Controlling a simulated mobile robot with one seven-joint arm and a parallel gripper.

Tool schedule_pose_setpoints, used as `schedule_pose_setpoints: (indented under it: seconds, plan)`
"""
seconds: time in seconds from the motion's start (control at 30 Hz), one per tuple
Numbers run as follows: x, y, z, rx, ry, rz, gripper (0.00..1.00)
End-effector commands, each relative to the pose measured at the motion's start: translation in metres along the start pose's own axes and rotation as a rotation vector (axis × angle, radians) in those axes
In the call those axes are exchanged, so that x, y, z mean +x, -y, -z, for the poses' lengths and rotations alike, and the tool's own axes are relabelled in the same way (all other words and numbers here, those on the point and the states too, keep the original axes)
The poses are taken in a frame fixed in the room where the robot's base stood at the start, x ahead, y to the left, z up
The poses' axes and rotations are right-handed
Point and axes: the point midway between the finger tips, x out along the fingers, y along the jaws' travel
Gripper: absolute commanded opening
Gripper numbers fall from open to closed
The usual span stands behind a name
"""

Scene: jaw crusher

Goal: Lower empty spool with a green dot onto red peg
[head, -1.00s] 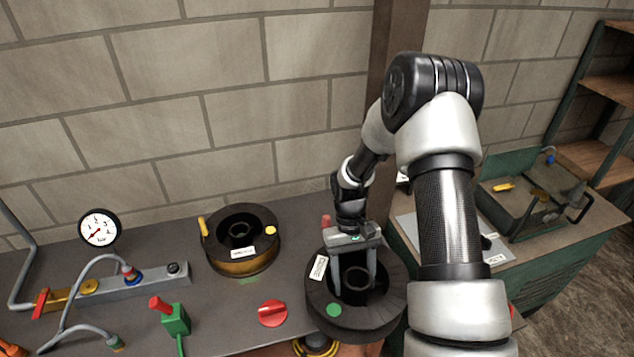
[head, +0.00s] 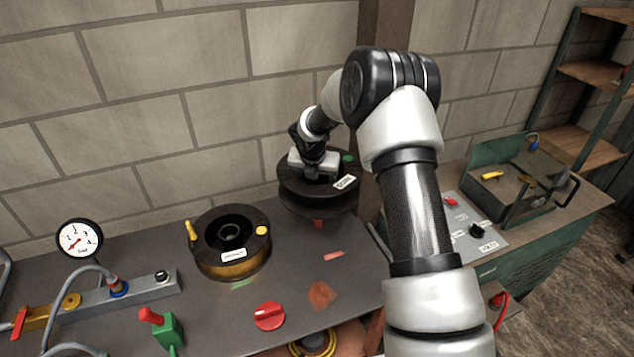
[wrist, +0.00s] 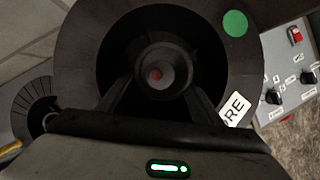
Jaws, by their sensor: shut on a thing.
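The empty black spool with a green dot (head: 290,184) is held level in the air over the back right of the bench. Its green dot and white label face the right in the head view. My gripper (head: 318,176) is shut on the spool's hub from above. The red peg (head: 318,224) shows just under the spool's lower rim; its top is hidden. In the wrist view the spool (wrist: 75,50) fills the middle, with my gripper's fingers (wrist: 157,98) at the hub. A red spot of the peg (wrist: 155,73) shows through the hub hole, roughly centred.
Another spool with amber winding and a yellow dot (head: 250,262) sits left on the bench. A red knob (head: 269,316), a green valve block (head: 168,326) and a pressure gauge (head: 79,239) stand further front and left. A switch panel (head: 470,226) is at the right.

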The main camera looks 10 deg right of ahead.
Motion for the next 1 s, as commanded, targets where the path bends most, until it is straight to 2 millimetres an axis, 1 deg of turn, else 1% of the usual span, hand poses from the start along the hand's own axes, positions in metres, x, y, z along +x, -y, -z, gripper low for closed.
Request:
schedule_pose_setpoints:
  seconds: [0.03,0.13,0.53,0.67,1.0]
  plan:
    - [-0.001,-0.001,-0.004,-0.023,0.001,-0.011,0.23]
    - [-0.002,-0.003,-0.006,-0.053,0.0,-0.022,0.23]
    - [-0.003,-0.004,-0.006,-0.06,0.013,-0.024,0.23]
    - [0.004,-0.004,-0.003,-0.059,0.012,-0.024,0.23]
    - [0.026,-0.003,0.006,-0.058,0.011,-0.023,0.23]
